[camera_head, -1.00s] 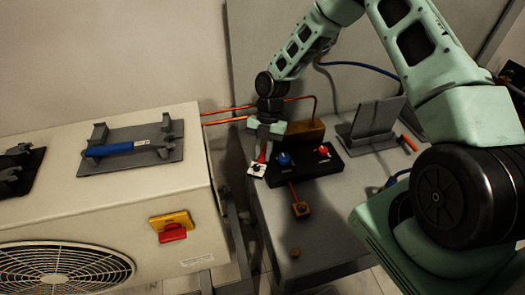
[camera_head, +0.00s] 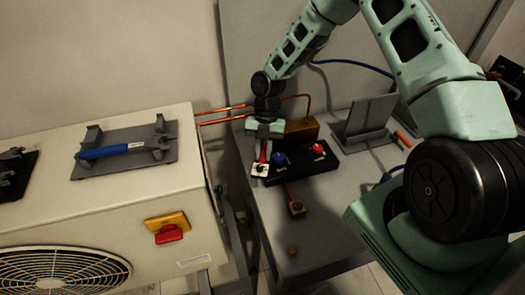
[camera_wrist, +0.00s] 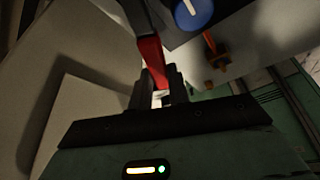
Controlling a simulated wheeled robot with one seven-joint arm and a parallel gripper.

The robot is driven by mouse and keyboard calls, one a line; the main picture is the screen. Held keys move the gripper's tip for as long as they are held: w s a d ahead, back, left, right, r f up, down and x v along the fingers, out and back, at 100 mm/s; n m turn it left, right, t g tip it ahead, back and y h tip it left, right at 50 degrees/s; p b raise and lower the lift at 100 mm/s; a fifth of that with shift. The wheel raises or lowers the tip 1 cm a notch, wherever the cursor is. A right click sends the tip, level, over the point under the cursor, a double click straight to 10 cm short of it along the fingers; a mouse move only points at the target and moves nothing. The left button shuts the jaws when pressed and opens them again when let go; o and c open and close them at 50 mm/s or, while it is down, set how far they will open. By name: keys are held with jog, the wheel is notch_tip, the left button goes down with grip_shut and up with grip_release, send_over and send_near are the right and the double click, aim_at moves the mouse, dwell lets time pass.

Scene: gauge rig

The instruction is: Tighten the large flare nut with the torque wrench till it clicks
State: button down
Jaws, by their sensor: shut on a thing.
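A blue-handled tool (camera_head: 112,151), probably the torque wrench, lies across a grey cradle (camera_head: 150,136) on the outdoor unit, away from my gripper. My gripper (camera_head: 265,140) points down at the left end of the black manifold block. It is shut on a narrow red bar (camera_head: 263,155), which also shows between the fingers in the wrist view (camera_wrist: 153,62). A white square piece (camera_head: 260,169) with a dark centre sits at the bar's lower end. A brass fitting (camera_head: 296,208) stands on the bench. I cannot make out which piece is the large flare nut.
The black block (camera_head: 318,165) carries a blue knob (camera_head: 281,159) and a red knob (camera_head: 318,149). Copper pipes (camera_head: 225,112) run behind my gripper. A grey stand (camera_head: 365,125) is at the back right. A yellow-and-red switch (camera_head: 168,227) is on the unit's front.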

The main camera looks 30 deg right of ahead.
aim_at(260, 166)
jog(key=shift+s+a, duration=0.1)
jog(key=shift+s+a, duration=0.75)
jog(key=shift+s, duration=0.2)
jog(key=shift+s+a, duration=0.7)
jog(key=shift+s, duration=0.2)
jog(key=shift+r+p, duration=1.85)
jog(key=shift+r, duration=0.4)
